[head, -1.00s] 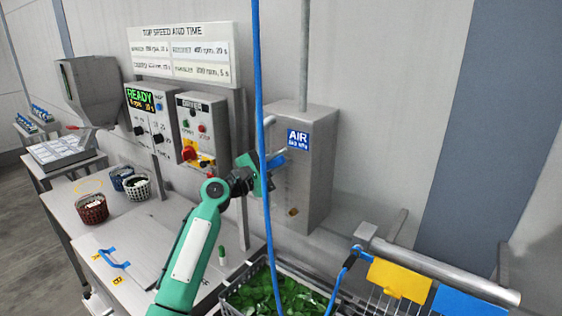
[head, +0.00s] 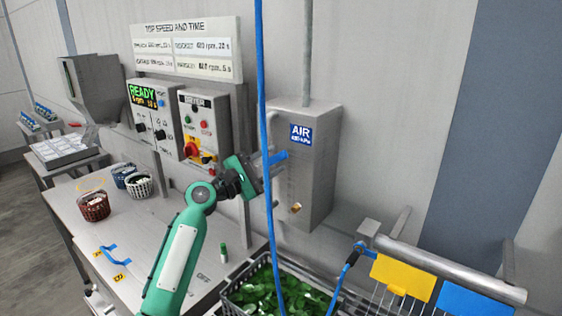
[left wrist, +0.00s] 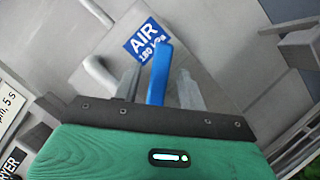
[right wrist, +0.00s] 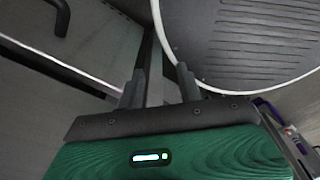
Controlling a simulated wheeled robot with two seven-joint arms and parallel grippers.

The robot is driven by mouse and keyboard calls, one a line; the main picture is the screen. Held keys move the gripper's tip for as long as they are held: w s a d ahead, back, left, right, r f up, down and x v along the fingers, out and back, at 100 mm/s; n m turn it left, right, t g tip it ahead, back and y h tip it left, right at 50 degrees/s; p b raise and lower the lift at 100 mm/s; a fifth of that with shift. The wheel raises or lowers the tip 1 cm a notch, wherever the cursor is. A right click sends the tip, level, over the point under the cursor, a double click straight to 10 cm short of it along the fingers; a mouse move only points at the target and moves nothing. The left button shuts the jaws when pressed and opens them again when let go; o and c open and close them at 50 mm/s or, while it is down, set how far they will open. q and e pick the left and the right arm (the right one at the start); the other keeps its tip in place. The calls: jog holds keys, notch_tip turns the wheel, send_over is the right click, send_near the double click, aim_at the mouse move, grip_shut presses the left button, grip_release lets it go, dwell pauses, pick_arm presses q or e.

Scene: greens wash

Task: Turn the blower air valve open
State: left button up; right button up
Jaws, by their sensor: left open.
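The grey air box (head: 318,175) on the wall has a blue AIR label (head: 301,134). The blue valve handle (head: 280,156) sticks out at its left side, by a grey pipe. My left gripper (head: 268,172) is at the handle. In the left wrist view the blue handle (left wrist: 159,72) lies between the two spread fingers (left wrist: 160,92), with gaps on both sides. The handle's inner end is hidden behind the gripper body. My right gripper (right wrist: 160,88) shows only in its own wrist view; its fingers are apart, with no held object visible.
A blue hose (head: 263,80) hangs in front of the box and left gripper. The dryer panel (head: 205,125) is to the left. A crate of greens (head: 230,296) stands below. A metal rail (head: 450,267) with yellow and blue tags is at right.

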pick_arm(q)
jog(key=b+v, duration=0.3)
jog(key=v, duration=0.6)
jog(key=shift+s+a, duration=0.2)
jog(key=shift+a, duration=0.15)
jog(key=shift+f, duration=0.1)
